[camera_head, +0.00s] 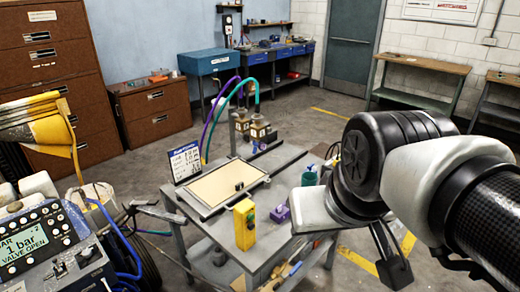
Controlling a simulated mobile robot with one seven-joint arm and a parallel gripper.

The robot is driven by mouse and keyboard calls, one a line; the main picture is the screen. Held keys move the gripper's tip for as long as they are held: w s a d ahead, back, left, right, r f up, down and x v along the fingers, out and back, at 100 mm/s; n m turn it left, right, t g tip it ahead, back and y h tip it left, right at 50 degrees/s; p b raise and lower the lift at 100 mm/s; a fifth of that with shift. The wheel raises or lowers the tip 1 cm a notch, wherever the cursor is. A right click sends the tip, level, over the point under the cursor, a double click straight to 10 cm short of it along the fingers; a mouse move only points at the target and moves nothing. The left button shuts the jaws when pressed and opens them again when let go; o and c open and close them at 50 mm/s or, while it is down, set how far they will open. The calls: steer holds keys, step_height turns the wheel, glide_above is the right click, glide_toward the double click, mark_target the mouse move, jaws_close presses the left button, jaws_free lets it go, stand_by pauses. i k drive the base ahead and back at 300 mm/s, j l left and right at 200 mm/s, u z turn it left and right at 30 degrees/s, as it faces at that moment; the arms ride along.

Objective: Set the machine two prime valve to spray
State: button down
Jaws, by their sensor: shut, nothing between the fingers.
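A blue machine (40,246) stands at the lower left, cut off by the left edge of the camera_head view. My gripper (394,270) is at the lower right, partly hidden by my arm, shut and empty. It is far from the machine, across the table.
A grey metal table (285,190) stands between the machine and my arm. It carries a framed tray (207,207), a price-style sign (185,162), a yellow box (244,224) and a purple block (280,214). Hoses run left of the table.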

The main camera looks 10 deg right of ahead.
mark_target(299, 265)
steer(key=i+j+z, duration=0.1)
steer(key=j+z, duration=0.25)
steer(key=i+j+z, duration=0.1)
steer(key=z, duration=0.25)
steer(key=l+u, duration=0.5)
steer(key=i, duration=0.35)
steer(key=u, duration=0.35)
